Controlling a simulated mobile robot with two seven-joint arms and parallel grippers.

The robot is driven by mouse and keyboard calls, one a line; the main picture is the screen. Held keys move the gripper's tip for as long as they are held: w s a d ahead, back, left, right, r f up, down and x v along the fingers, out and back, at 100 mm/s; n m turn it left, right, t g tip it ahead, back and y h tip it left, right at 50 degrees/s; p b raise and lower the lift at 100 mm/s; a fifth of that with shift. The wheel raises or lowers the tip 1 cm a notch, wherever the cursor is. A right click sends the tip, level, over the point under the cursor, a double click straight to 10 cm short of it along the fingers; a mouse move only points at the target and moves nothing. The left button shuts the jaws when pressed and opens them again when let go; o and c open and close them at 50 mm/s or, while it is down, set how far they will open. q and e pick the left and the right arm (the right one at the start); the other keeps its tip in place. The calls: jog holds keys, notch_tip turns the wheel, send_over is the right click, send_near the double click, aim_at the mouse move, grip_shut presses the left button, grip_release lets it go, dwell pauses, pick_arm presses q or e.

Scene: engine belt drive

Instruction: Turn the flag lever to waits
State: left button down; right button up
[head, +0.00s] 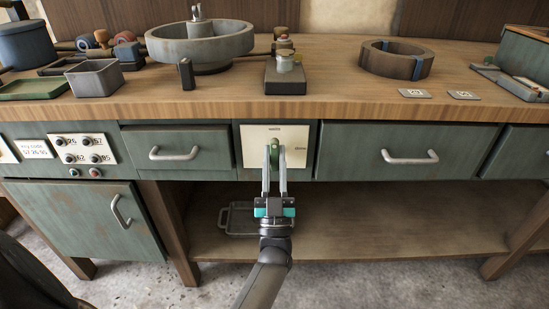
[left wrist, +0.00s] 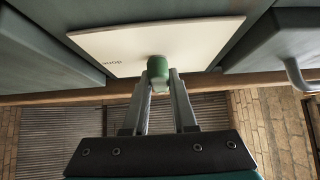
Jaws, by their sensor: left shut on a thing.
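The flag lever (head: 274,149) is a small green handle on a cream panel (head: 295,135) set in the front of the workbench, between two drawers. The panel has small dark lettering at its top and right edge, too small to read surely. My left gripper (head: 274,168) comes up from below, its two fingers shut on the green lever. In the left wrist view the lever (left wrist: 158,72) stands out from the panel (left wrist: 120,48) between the fingertips, which partly hide it. My right gripper is not in view.
Drawers with metal handles (head: 175,154) (head: 409,158) flank the panel. Left are a knob panel (head: 82,150) and a cabinet door (head: 80,225). The benchtop (head: 330,108) carries a round basin (head: 200,45), a ring (head: 397,60) and boxes. A tray (head: 226,219) lies on the lower shelf.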

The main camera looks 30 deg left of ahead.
pick_arm(q)
jog(key=c, duration=0.7)
grip_release()
jog(key=v, duration=1.5)
jog(key=shift+f, duration=0.15)
